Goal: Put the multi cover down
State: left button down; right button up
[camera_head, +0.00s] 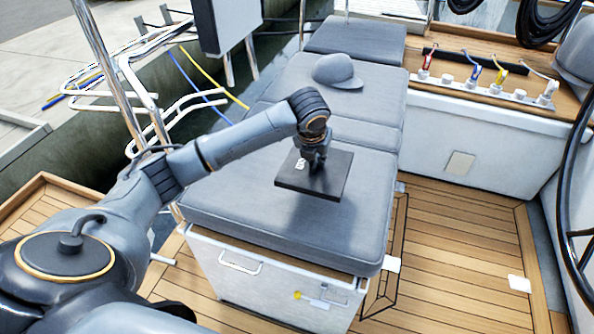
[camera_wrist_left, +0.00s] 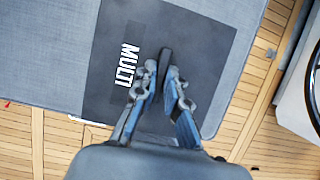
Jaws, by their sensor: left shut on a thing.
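The multi cover (camera_head: 297,179) is a flat dark square panel over the front part of the grey cushioned bench (camera_head: 250,213). It looks level and at or just above the cushion; I cannot tell whether it touches. In the left wrist view the cover (camera_wrist_left: 193,45) shows white "MULTI" lettering and a raised black bar in its middle. My left gripper (camera_head: 315,165) is above the cover, and it also shows in the left wrist view (camera_wrist_left: 163,82), its fingers shut on the bar. My right gripper is not in view.
A grey cap (camera_head: 337,71) lies on the bench behind the cover. A white console with coloured levers (camera_head: 475,72) stands at the right back, and a steering wheel (camera_head: 570,200) at the right edge. The wooden deck (camera_head: 460,245) is mostly clear.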

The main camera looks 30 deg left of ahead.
aim_at(298, 159)
pick_arm(q)
jog(key=a+f, duration=0.3)
jog(key=f, duration=0.1)
jog(key=w+a+f, duration=0.1)
jog(key=a+f, duration=0.1)
jog(key=shift+a, duration=0.35)
jog(key=f, duration=0.3)
jog(key=shift+w+a+f, duration=0.1)
jog(key=shift+a+f, duration=0.2)
jog(key=shift+f, duration=0.05)
jog(key=c, duration=1.4)
grip_release()
jog(key=v, duration=1.2)
jog(key=shift+d, duration=0.1)
